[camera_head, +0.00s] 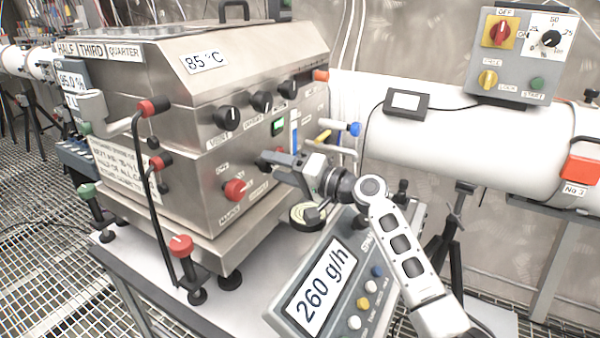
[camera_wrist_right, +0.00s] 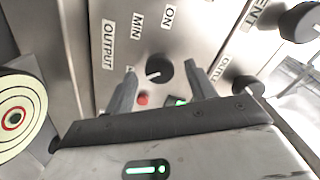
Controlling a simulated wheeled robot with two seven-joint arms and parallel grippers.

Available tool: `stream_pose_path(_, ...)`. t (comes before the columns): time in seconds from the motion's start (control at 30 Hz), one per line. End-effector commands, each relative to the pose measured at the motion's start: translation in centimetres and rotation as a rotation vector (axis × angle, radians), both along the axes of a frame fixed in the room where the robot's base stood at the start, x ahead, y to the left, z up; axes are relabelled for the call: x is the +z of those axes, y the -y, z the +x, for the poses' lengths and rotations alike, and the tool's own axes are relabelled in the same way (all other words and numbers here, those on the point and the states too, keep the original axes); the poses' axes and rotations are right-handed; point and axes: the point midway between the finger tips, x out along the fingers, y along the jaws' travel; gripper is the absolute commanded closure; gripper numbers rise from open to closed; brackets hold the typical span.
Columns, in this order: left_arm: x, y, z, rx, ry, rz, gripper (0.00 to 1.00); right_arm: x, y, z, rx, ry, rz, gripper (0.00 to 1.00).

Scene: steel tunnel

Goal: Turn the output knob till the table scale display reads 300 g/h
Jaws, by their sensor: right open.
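The table scale (camera_head: 281,306) stands at the front of the table, and its display (camera_head: 325,285) reads 260 g/h. My right gripper (camera_head: 272,161) is at the front of the steel machine (camera_head: 190,110). In the right wrist view, the black output knob (camera_wrist_right: 158,70) has OUTPUT and MIN labels near it. It appears between the two open fingertips of my right gripper (camera_wrist_right: 162,72), with a gap on both sides. I cannot tell how deep the fingers reach around it. In the head view, the gripper largely hides this knob. My left gripper is out of view.
Several black knobs (camera_head: 262,101) and a red knob (camera_head: 234,189) are on the machine front. A round target-like disc (camera_head: 310,215) lies below the gripper. A second knob (camera_wrist_right: 248,88) is close beside the right finger. A white pipe (camera_head: 450,145) runs behind.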

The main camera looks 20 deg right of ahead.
Motion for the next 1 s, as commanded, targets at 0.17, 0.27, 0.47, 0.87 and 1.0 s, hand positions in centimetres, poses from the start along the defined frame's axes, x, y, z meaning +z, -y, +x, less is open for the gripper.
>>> stream_pose_path(0.17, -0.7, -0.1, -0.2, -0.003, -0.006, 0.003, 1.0, -0.3, 1.7, -2.1, -0.001, 0.0, -0.004, 0.44)
stream_pose_path(0.27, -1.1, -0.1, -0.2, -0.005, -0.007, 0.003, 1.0, -0.4, 3.1, -4.0, -0.002, -0.001, -0.006, 0.44)
stream_pose_path(0.47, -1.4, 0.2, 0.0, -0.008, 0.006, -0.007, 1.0, -0.5, 6.2, -7.9, -0.002, -0.001, -0.006, 0.44)
stream_pose_path(0.87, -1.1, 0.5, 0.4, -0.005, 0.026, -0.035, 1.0, -0.1, 9.5, -12.2, -0.001, 0.001, 0.0, 0.44)
stream_pose_path(1.0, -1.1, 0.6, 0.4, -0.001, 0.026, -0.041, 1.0, 0.0, 9.6, -12.3, -0.001, 0.001, 0.0, 0.44)
